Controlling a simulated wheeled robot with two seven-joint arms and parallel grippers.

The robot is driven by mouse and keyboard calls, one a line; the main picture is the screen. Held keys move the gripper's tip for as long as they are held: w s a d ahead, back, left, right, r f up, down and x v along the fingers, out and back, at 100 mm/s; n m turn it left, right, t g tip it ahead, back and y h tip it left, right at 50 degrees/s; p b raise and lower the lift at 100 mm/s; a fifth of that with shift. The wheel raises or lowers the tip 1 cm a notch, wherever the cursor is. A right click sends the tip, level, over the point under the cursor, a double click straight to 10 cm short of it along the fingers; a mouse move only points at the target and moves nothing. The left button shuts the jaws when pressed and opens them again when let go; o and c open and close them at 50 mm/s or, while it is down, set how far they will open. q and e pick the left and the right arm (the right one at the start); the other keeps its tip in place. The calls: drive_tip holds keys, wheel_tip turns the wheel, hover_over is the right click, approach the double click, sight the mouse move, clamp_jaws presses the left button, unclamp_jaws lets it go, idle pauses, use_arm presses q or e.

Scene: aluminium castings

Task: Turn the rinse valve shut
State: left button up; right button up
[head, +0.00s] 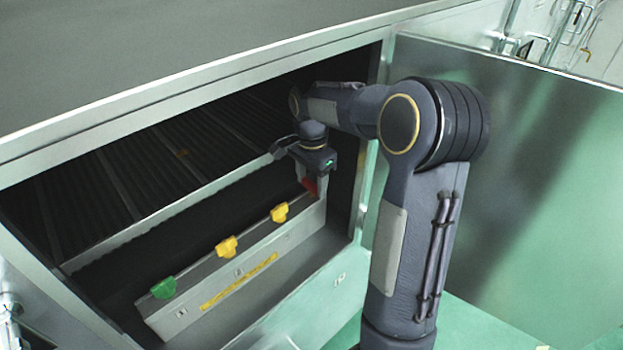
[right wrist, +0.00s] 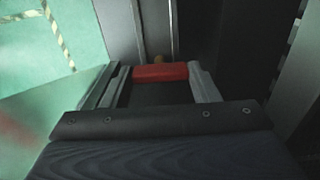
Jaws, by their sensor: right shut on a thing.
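A grey manifold box (head: 250,268) inside the open cabinet carries a row of coloured valve handles along its top edge: a green handle (head: 163,288), a yellow handle (head: 227,246), another yellow handle (head: 279,212) and a red handle (head: 309,186) at the far right end. My right gripper (head: 313,180) is at the red handle, reaching it from above. In the right wrist view the red handle (right wrist: 160,72) lies crosswise between the two fingers, which are shut on it. The labels are too small to read, so I cannot tell which handle is the rinse valve. My left gripper is out of view.
The cabinet's metal frame (head: 200,88) edges the opening above my right forearm. An open door panel (head: 520,190) stands to the right, close to my right arm. Dark slatted racks (head: 100,190) lie behind the manifold box. A yellow strip (head: 238,282) marks its front.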

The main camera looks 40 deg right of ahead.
sight(312, 183)
drive_tip(key=o, duration=1)
wheel_tip(312, 183, up, 8)
drive_tip(key=shift+f, duration=0.1)
idle(0.4)
